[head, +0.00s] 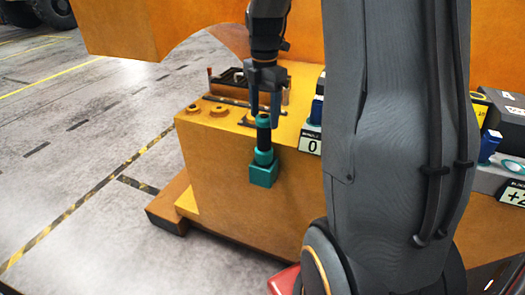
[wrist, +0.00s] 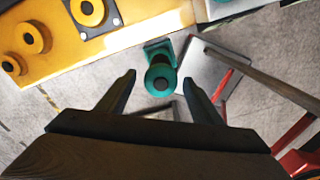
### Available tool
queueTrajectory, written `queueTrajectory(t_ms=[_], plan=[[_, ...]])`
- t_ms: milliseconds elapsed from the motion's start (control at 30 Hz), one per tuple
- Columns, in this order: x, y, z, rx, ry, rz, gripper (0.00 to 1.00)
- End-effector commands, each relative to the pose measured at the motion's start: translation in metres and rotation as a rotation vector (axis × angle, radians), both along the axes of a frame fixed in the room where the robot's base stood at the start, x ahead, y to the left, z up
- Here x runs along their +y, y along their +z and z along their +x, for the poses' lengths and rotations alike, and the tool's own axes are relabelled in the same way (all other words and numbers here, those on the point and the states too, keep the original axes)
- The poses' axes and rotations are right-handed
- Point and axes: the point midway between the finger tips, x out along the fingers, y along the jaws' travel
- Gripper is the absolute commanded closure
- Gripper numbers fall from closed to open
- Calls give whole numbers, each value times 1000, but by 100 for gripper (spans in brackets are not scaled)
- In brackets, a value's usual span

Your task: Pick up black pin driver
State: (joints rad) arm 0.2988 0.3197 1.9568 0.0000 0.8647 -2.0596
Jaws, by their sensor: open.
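The pin driver (head: 263,137) shows in the head view as an upright tool with a black grip, teal collars and a square teal block at its lower end. It stands in front of the orange casting's near face; what supports it is not clear. In the wrist view the pin driver (wrist: 160,76) is seen nearly end-on, with a dark round top and a teal rim. My gripper (head: 264,112) points down over its top. In the wrist view my gripper (wrist: 158,80) has its fingers apart, one on each side of the driver. Contact is not visible.
The orange casting (head: 235,150) has round bosses (head: 192,108) on its ledge and a large orange body above. A "0" label (head: 310,142) and blue-and-black items stand to the right. Grey floor with striped tape (head: 85,195) lies open at left.

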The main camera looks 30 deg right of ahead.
Motion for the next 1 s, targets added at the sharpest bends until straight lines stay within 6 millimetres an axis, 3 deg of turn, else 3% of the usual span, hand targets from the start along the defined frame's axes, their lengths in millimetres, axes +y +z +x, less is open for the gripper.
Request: queueTrajectory(t_ms=[700, 1000], plan=[[2, -73, -2, 2, 2, 1, 40], [2, -78, -2, 0, 2, 0, 40]])
